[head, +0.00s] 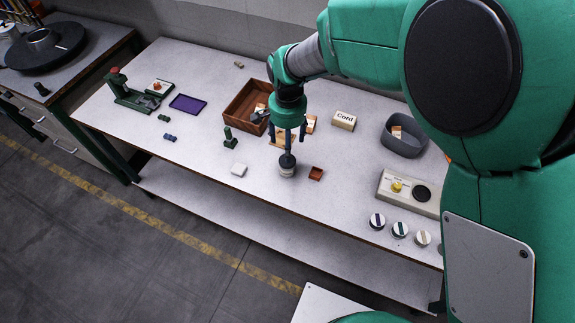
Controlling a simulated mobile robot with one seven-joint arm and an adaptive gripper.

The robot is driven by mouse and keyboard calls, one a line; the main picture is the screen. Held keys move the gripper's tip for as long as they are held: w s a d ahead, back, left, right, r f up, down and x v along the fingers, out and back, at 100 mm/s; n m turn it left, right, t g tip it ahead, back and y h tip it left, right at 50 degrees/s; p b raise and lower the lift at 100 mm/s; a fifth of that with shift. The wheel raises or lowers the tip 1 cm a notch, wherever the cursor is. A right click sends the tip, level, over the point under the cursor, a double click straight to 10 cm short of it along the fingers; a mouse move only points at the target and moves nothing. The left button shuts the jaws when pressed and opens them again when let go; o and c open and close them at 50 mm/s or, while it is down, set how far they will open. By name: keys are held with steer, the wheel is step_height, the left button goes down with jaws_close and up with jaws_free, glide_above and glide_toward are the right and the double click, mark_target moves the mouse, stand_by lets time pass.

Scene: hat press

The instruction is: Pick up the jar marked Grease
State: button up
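A small jar (287,171) with a pale body and a dark top stands upright near the front middle of the table. Its label is too small to read, so I cannot tell whether it says Grease. My gripper (288,139) points down directly over this jar. Its two dark fingers are spread apart, with a narrow grey upright part visible between them above the jar's top. The fingers do not appear closed on the jar.
A wooden box (246,104), a block marked Cord (344,120), a grey bin (402,138) and a button panel (408,192) surround the area. Three round-topped items (400,229) line the front edge.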

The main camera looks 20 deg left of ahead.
mark_target(287, 166)
steer(key=shift+f+b, duration=0.8)
steer(key=shift+f, duration=3.5)
steer(key=shift+a+f+b, duration=0.1)
steer(key=shift+f+b, duration=0.7)
steer(key=shift+f, duration=1.8)
steer(key=shift+c, duration=0.3)
steer(key=c, duration=1.4)
steer(key=shift+r, duration=0.1)
